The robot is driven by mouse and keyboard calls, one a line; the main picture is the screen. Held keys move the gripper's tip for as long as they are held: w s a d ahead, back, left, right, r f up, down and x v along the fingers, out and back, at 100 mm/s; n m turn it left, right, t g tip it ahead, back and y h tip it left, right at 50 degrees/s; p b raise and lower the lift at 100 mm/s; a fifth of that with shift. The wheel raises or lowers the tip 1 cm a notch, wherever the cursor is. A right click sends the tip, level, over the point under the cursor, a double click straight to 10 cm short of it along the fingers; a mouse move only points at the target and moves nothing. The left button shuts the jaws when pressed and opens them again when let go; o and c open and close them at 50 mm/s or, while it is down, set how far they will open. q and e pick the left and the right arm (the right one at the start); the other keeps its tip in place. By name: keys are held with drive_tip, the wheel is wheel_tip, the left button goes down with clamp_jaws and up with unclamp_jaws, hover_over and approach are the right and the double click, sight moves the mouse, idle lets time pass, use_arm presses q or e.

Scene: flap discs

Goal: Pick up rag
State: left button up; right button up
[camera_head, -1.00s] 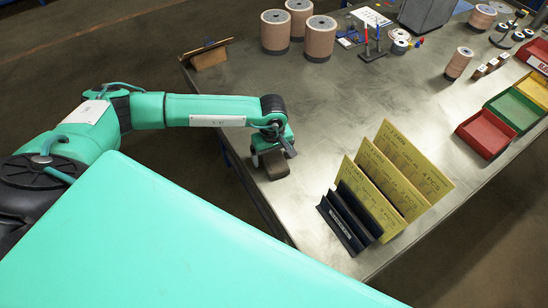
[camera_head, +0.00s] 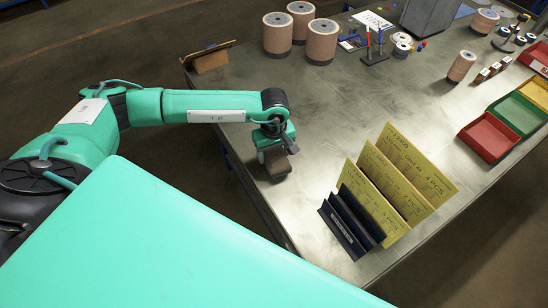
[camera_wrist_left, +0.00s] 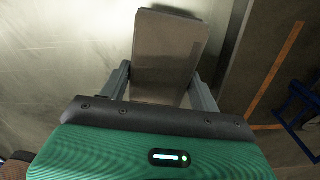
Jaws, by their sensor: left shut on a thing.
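The rag (camera_head: 275,164) is a brown-grey, folded, block-like piece at the left edge of the metal workbench. My left gripper (camera_head: 274,148) is shut on it from above. In the left wrist view the rag (camera_wrist_left: 168,50) sits between the two grey fingers (camera_wrist_left: 161,88), one on each side, and sticks out beyond them. The rag's lower side is hidden, so I cannot tell for sure whether it is clear of the bench top. My right gripper is not in view.
A dark rack (camera_head: 345,232) with yellow sandpaper sheets (camera_head: 408,175) stands right of the gripper. Abrasive rolls (camera_head: 320,40) stand at the back, and a red bin (camera_head: 489,138) is at the right. The bench middle (camera_head: 330,110) is clear. The bench edge lies close left of the rag.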

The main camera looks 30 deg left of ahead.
sight(274, 153)
use_arm(q)
wheel_tip(274, 153, up, 17)
drive_tip(key=b, duration=0.4)
drive_tip(key=shift+r, duration=0.2)
